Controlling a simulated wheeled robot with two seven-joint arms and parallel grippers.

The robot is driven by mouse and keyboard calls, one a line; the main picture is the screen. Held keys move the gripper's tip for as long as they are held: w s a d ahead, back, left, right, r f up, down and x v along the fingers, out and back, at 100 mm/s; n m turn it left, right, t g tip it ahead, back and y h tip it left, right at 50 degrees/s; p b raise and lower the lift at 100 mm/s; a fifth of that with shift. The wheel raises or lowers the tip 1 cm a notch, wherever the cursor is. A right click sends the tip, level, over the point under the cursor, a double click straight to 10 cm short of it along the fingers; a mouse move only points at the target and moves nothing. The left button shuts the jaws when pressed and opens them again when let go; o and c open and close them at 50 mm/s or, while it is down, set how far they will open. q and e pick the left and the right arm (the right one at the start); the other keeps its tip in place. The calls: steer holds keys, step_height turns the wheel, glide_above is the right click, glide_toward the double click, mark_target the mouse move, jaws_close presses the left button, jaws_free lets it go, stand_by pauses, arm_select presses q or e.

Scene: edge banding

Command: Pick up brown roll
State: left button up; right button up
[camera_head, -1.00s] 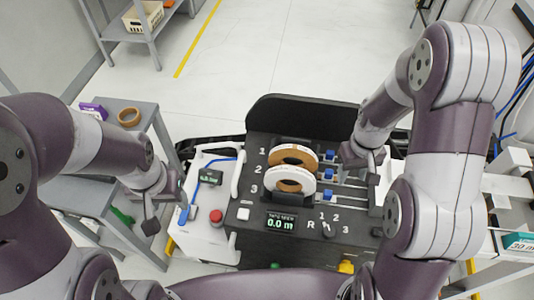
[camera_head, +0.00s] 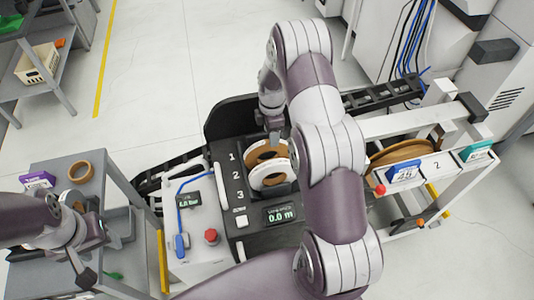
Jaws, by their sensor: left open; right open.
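A small brown roll (camera_head: 80,172) lies flat on the grey cart at left. A larger brown roll (camera_head: 396,152) lies in the white rack at right. My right gripper (camera_head: 272,128) is open just behind the rear console roll; its fingertips are small and partly hidden, so contact cannot be told. My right arm covers the console's right side.
A purple box (camera_head: 38,180) lies beside the small roll on the cart (camera_head: 75,153). A white panel with a red knob (camera_head: 211,236) adjoins the console. The rack carries labelled boxes (camera_head: 403,173). Open floor (camera_head: 170,80) lies behind.

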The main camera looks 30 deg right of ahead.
mark_target(268, 148)
steer(key=f, duration=0.2)
steer(key=a+f+p, duration=0.1)
steer(key=shift+w+f, duration=0.3)
step_height(268, 148, down, 5)
steer(key=p, duration=0.2)
steer(key=shift+w+d+p, duration=0.1)
steer(key=shift+p, duration=0.2)
steer(key=shift+w+f, duration=0.1)
steer(key=c, duration=0.7)
arm_select(q)
steer(key=r, duration=0.4)
steer(key=shift+w+a, duration=0.15)
steer(key=shift+a, duration=0.2)
arm_select(e)
jaws_close()
